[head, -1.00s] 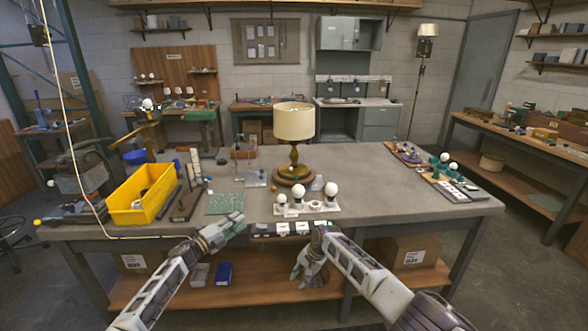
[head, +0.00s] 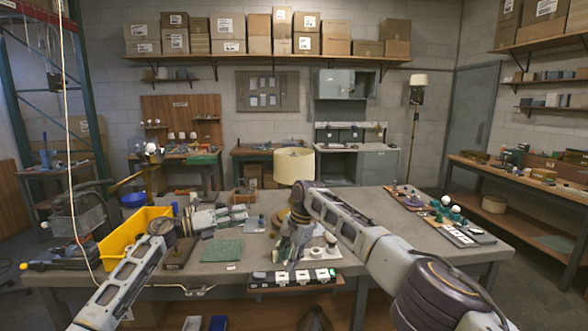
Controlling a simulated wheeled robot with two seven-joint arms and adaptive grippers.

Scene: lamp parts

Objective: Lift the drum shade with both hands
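The cream drum shade (head: 293,164) sits upright on its lamp at the middle of the workbench, beyond both grippers. My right arm hides most of the lamp's stem and base (head: 279,217). My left gripper (head: 240,212) is over the bench, left of the lamp and nearer to me, with its fingers pointing right. My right gripper (head: 287,257) hangs fingers-down in front of the lamp, near the bench's front edge. Neither gripper touches the shade. The fingers are too small to tell open from shut.
A yellow bin (head: 118,245) stands at the bench's left, near a green mat (head: 221,250). A switch strip (head: 293,277) lies at the front edge. Trays of parts (head: 461,236) lie at the right. Bench right of the lamp is fairly clear.

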